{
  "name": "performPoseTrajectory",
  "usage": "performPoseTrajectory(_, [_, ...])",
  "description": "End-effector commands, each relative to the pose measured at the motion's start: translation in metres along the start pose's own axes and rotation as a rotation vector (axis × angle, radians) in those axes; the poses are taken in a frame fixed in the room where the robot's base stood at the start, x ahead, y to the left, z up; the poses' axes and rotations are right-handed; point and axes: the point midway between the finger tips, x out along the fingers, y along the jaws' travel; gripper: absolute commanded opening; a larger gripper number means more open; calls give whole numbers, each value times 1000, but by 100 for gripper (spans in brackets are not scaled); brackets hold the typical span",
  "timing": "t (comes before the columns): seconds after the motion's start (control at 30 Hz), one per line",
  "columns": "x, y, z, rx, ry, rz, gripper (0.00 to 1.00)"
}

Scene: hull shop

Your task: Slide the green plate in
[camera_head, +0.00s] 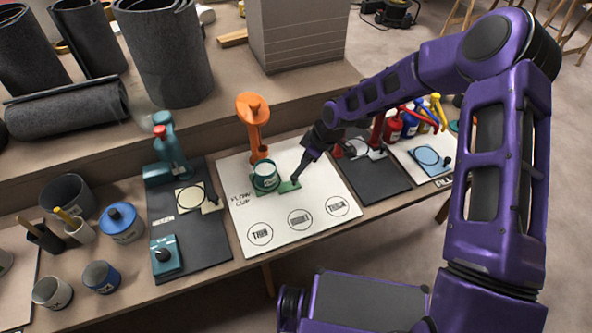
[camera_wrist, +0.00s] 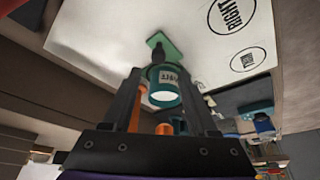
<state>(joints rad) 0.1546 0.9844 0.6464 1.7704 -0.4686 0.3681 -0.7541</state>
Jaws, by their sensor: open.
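The green plate (camera_head: 287,187) sits low at the orange stand, its left part under the teal cup (camera_head: 266,177) and its right part sticking out. It also shows in the wrist view (camera_wrist: 163,43), with a dark knob (camera_wrist: 158,54) on it. The cup hangs in the orange stand (camera_head: 253,118) and has a pale label and a white inside in the wrist view (camera_wrist: 164,88). My gripper (camera_head: 299,176) is at the plate's right end, pointing down. In the wrist view its fingers (camera_wrist: 160,70) are apart, with knob and cup seen between them. Contact with the knob cannot be told.
The white board (camera_head: 315,190) under the stand has several printed circles along its front. Dark mats (camera_head: 202,238) lie on both sides. Teal equipment (camera_head: 168,150) stands left; red bottles (camera_head: 393,127) and tools stand right. Grey rolls (camera_head: 160,60) stand behind.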

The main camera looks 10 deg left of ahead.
Motion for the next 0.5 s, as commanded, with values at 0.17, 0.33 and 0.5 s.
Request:
performPoseTrajectory(0.17, [-49,1,0,2,1,3,59])
performPoseTrajectory(0.33, [-83,0,-1,1,1,2,59])
performPoseTrajectory(0.5, [-103,0,-1,0,1,-1,59])
